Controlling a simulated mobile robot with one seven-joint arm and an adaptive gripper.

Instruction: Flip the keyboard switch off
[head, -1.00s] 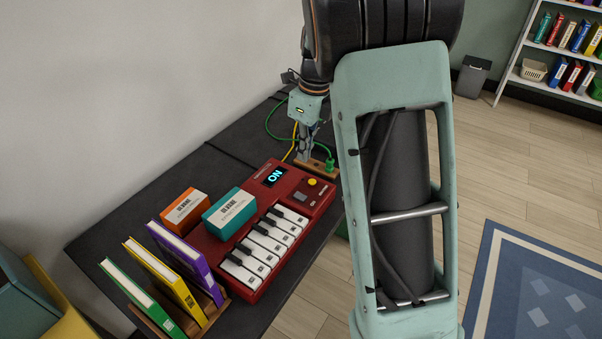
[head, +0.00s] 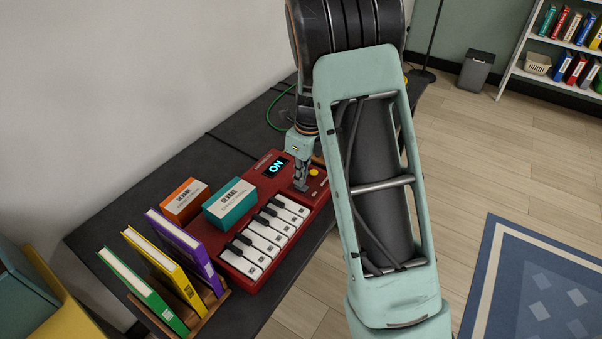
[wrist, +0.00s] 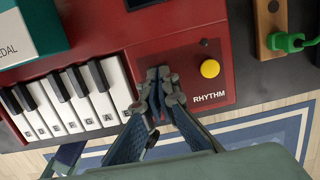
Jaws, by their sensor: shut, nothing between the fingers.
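My gripper (head: 301,187) is shut and empty, pointing down over the control panel at the keyboard's right end. The switch is hidden behind the fingers there. I cannot tell whether the fingertips touch the panel.
A teal box (head: 230,205) and an orange box (head: 184,200) stand at the keyboard's back left. Upright books (head: 144,291) stand in a wooden rack at the front left. A green plug (wrist: 286,42) sits in a wooden block (wrist: 266,28) right of the keyboard.

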